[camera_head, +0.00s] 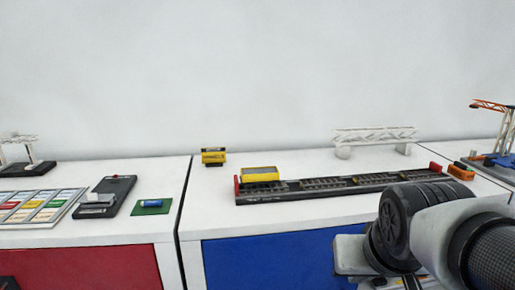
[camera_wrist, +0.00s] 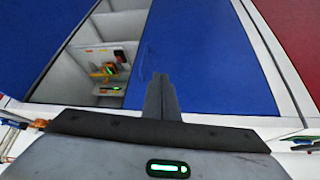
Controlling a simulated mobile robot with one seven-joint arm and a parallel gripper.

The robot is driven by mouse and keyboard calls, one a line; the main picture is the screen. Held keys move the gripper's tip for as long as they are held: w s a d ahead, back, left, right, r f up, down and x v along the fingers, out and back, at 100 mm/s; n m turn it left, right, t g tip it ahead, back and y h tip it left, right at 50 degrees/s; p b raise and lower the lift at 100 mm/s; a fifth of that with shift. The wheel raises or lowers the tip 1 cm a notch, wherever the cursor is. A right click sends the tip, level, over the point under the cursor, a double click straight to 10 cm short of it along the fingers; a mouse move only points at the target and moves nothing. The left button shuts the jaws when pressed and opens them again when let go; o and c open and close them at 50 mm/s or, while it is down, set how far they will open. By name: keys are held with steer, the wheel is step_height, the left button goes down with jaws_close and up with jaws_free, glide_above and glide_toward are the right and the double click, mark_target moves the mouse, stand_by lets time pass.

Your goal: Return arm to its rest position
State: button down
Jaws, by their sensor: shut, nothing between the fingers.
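My gripper (camera_wrist: 160,82) shows in the wrist view with its two fingers together and nothing between them. It is over a blue cabinet front (camera_wrist: 177,35), apart from the model pieces on the counter. In the head view my arm fills the lower right corner, in front of the counter. The gripper's fingertips cannot be made out in that view.
An open compartment (camera_wrist: 118,25) shows beside the blue front.

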steer(key=s+a+n, duration=0.1)
steer(key=s+a, duration=0.2)
steer(key=s, duration=0.2)
step_height(320, 180, up, 20)
steer(key=p, duration=1.9)
steer(key=shift+a+g+y, duration=0.15)
steer(key=shift+g+y, duration=0.25)
